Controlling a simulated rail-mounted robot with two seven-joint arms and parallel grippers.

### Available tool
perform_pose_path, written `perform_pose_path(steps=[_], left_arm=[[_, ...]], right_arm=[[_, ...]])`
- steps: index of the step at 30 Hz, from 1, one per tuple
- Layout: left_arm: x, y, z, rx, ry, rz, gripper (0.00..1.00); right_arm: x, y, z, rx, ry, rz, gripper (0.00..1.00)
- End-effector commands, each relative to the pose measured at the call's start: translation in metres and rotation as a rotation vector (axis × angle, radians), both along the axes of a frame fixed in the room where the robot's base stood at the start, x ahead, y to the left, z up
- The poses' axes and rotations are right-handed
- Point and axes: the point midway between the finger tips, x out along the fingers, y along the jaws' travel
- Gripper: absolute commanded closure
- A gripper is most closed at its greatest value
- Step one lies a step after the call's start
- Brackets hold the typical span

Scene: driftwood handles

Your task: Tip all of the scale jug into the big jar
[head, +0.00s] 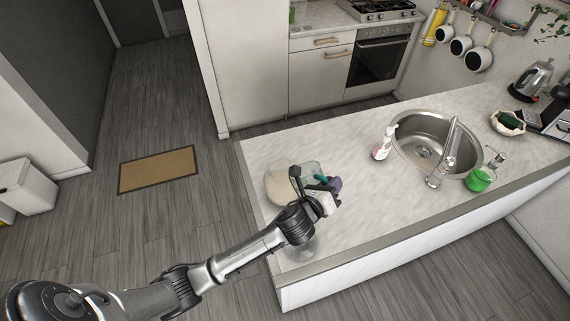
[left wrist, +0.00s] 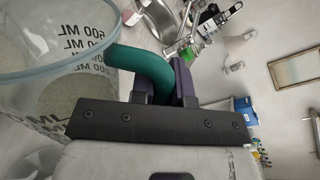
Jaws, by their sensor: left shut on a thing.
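The scale jug is clear, with dark ML markings and a green handle; it fills the left side of the left wrist view (left wrist: 55,62). Pale grainy contents show low inside it. In the head view the jug (head: 279,186) shows beside my left gripper (head: 328,186), above the near left end of the counter. My left gripper's purple fingers are shut on the green handle. A faint clear glass shape (head: 302,250) shows below my wrist near the counter's front edge; it may be the big jar, but my arm partly covers it. My right gripper is not in view.
A soap bottle (head: 383,143), a sink (head: 425,140) with a tap, and a green container (head: 480,179) are to the right on the counter (head: 345,215). A bowl (head: 508,122) and kettle (head: 533,80) stand farther right. The counter's middle is clear.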

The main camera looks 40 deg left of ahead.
Motion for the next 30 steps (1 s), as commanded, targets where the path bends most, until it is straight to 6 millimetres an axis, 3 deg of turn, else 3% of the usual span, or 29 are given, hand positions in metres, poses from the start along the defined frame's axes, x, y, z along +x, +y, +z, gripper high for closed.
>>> perform_pose_path(steps=[7, 30], left_arm=[[0.001, 0.012, 0.019, -0.123, 0.017, 0.001, 1.0], [0.004, 0.022, 0.035, -0.256, 0.037, 0.0, 1.0]], right_arm=[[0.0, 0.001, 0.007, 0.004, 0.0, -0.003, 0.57], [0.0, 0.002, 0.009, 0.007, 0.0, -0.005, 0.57]])
